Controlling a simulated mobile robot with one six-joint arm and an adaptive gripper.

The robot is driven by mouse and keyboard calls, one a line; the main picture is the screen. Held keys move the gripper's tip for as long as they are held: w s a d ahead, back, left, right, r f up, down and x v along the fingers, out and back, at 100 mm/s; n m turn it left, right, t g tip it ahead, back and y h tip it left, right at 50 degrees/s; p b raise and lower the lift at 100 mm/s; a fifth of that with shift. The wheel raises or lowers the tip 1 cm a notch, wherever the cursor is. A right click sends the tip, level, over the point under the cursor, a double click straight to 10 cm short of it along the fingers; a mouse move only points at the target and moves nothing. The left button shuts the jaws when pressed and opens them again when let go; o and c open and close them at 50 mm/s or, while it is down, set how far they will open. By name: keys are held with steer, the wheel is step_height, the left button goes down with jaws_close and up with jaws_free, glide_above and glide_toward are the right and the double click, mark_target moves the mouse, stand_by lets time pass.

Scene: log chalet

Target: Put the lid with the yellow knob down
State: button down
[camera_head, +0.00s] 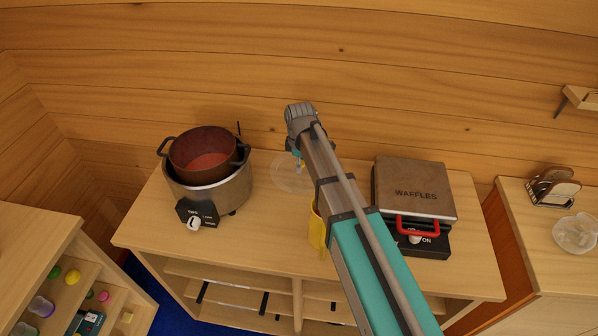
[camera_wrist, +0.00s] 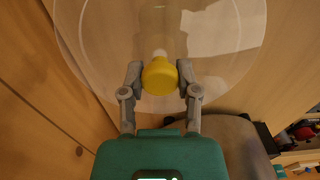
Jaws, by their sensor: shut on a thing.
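The lid is a clear, round disc (camera_wrist: 100,35) with a yellow knob (camera_wrist: 159,77), seen large in the wrist view. My gripper (camera_wrist: 160,76) is shut on the yellow knob, one finger on each side. In the head view the clear lid (camera_head: 287,178) shows faintly below my wrist, over the wooden cabinet top between the cooker and the waffle maker. My arm covers part of it. I cannot tell whether the lid touches the cabinet top.
A brown-red pot (camera_head: 203,152) sits in the silver cooker (camera_head: 215,192) at left. The waffle maker (camera_head: 415,190) stands at right. A yellow object (camera_head: 317,228) is partly hidden behind my arm. The cabinet top (camera_head: 268,235) is bare in front of the lid.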

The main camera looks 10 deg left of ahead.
steer(key=shift+f+b, duration=1.05)
steer(key=shift+f, duration=0.35)
steer(key=shift+f, duration=0.1)
steer(key=shift+c, duration=1.7)
jaws_free()
step_height(320, 180, up, 12)
steer(key=p, duration=1.2)
